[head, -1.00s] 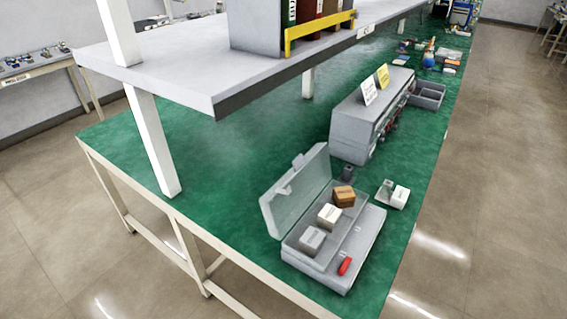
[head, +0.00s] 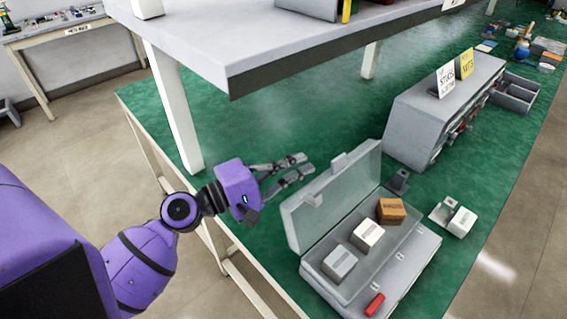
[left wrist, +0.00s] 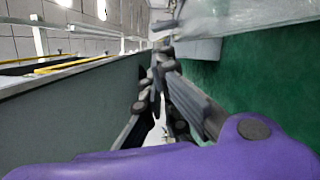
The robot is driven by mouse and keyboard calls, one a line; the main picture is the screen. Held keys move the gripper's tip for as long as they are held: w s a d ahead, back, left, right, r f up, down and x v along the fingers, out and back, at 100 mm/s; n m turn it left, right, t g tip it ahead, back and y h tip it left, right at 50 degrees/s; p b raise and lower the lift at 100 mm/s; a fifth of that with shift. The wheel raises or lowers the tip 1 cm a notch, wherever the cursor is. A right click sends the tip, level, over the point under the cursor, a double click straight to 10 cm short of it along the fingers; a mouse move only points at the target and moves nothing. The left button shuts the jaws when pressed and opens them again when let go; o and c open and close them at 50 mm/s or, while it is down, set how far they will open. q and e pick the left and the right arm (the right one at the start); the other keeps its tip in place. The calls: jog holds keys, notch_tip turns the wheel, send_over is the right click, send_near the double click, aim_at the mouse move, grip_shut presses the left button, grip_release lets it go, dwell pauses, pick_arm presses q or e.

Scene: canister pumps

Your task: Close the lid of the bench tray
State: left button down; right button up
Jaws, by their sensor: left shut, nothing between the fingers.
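The bench tray (head: 405,262) is a grey box on the green bench top. Its translucent lid (head: 338,196) stands open, tilted up along the tray's left long edge. Inside the tray are a grey block (head: 340,263), a white block (head: 367,235) and an orange-brown block (head: 391,210). A red piece (head: 374,304) lies on the tray's front ledge. My left gripper (head: 307,163) is shut and empty, above the bench on the outer side of the lid, apart from it. In the left wrist view, the lid (left wrist: 245,14) shows at the upper right. My right gripper is not in view.
A grey overhead shelf (head: 290,60) with a white post (head: 176,112) stands over the bench, left of and behind my gripper. A grey cabinet with signs (head: 440,105) stands behind the tray. A small white part (head: 461,222) lies right of the tray.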

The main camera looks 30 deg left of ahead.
pick_arm(q)
jog(key=shift+p+x, duration=0.65)
jog(key=shift+x, duration=1.95)
jog(key=shift+w+f, duration=0.1)
